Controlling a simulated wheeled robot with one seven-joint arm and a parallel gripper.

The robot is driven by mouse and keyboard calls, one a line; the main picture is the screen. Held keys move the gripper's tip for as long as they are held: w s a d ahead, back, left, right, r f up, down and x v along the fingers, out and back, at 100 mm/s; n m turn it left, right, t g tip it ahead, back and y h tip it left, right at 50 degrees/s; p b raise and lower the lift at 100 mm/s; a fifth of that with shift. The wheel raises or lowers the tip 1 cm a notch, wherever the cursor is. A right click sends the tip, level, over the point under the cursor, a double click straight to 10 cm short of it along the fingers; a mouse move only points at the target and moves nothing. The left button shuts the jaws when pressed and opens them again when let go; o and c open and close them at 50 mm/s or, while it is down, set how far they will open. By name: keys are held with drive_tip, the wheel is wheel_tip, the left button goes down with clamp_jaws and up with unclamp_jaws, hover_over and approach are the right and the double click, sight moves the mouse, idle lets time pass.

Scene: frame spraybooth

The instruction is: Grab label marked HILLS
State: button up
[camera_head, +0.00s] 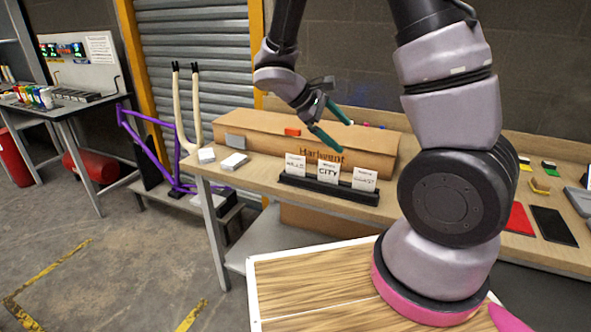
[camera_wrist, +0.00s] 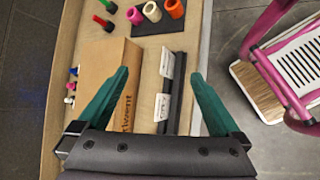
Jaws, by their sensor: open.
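The HILLS label (camera_head: 295,164) is a small white card standing upright at the left end of a black holder (camera_head: 330,188) on the bench. A CITY label (camera_head: 328,171) stands in the middle and a third white label (camera_head: 364,179) at the right. My gripper (camera_head: 345,137), with teal fingers, is open and empty above the labels. I cannot tell whether HILLS shows there.
A long cardboard box (camera_head: 250,130) lies close behind the holder. White blocks (camera_head: 232,161) sit on the bench to the left. A red pad (camera_head: 519,219) and a dark tablet-like panel (camera_head: 553,226) lie at the right.

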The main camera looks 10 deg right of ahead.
drive_tip(key=w+a+f+n+t+h, duration=0.4)
drive_tip(key=w+a+f+n+t, duration=0.15)
drive_tip(key=f+n, duration=0.4)
drive_tip(key=n+t+y, duration=0.3)
drive_tip(key=n+t, duration=0.6)
drive_tip(key=n, duration=0.1)
approach(295, 167)
drive_tip(key=x, duration=0.8)
drive_tip(key=shift+f, duration=0.1)
drive_tip(key=x, duration=0.5)
drive_tip(key=shift+d+r, duration=0.1)
drive_tip(key=shift+r, duration=0.15)
drive_tip(key=c, duration=1)
